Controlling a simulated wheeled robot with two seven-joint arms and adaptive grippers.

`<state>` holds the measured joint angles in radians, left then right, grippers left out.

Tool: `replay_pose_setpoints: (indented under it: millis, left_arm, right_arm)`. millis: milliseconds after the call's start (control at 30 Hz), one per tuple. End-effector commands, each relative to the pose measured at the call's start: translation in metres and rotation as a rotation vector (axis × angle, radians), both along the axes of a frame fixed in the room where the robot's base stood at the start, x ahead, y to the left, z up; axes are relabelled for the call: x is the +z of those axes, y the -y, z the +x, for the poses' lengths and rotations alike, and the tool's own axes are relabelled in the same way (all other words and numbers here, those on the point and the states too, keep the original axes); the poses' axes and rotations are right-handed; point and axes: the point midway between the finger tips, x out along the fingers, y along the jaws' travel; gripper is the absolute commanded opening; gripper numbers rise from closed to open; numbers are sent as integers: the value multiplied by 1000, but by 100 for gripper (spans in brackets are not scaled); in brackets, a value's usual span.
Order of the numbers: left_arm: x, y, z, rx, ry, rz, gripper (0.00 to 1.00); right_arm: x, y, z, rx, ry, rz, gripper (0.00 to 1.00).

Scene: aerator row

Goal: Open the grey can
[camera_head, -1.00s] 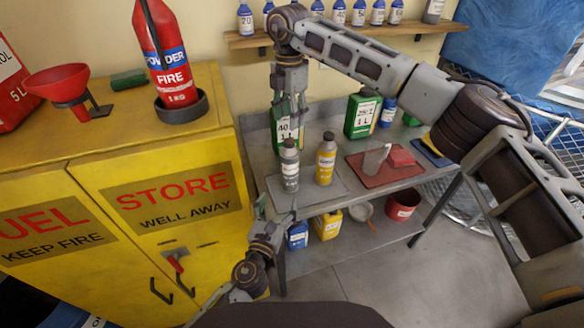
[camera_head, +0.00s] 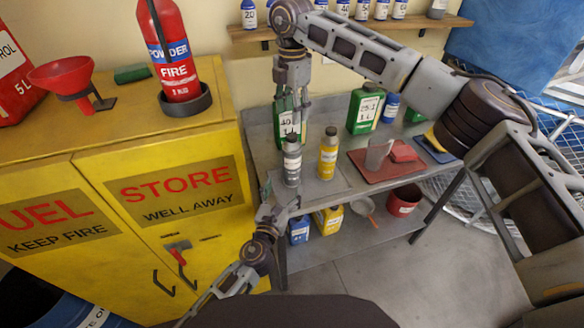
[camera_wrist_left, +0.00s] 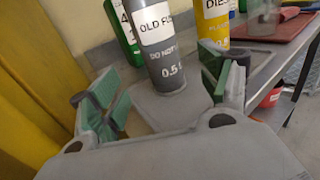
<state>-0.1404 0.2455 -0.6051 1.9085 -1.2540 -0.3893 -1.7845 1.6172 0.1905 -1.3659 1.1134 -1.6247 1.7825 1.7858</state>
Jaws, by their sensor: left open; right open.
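The grey can (camera_head: 292,169) stands upright with a dark cap (camera_head: 291,138) on the grey bench, near its left end. In the left wrist view the grey can (camera_wrist_left: 165,50) shows a white label and "0.5 L"; its top is cut off. My left gripper (camera_head: 281,194) is open, low at the bench's front edge, pointing at the can. In the left wrist view its green-padded fingers (camera_wrist_left: 165,98) are spread, with the can ahead between them. My right gripper (camera_head: 292,118) hangs pointing down just above the cap, open; whether it touches is unclear.
A yellow bottle (camera_head: 328,154) stands close right of the can; a green jug (camera_head: 284,120) is behind. A clear cup (camera_head: 378,154) sits on a red mat (camera_head: 362,172) farther right. A yellow cabinet (camera_head: 120,240) borders the left.

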Motion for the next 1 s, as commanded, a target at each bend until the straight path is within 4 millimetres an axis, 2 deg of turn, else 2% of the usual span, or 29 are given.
replay_pose_setpoints:
  millis: [800,1000]
  left_arm:
    - [0,22,80,0,0,-1,78]
    - [0,25,93,0,0,-1,78]
  right_arm:
    - [0,0,0,0,0,0,49]
    - [0,0,0,0,0,0,49]
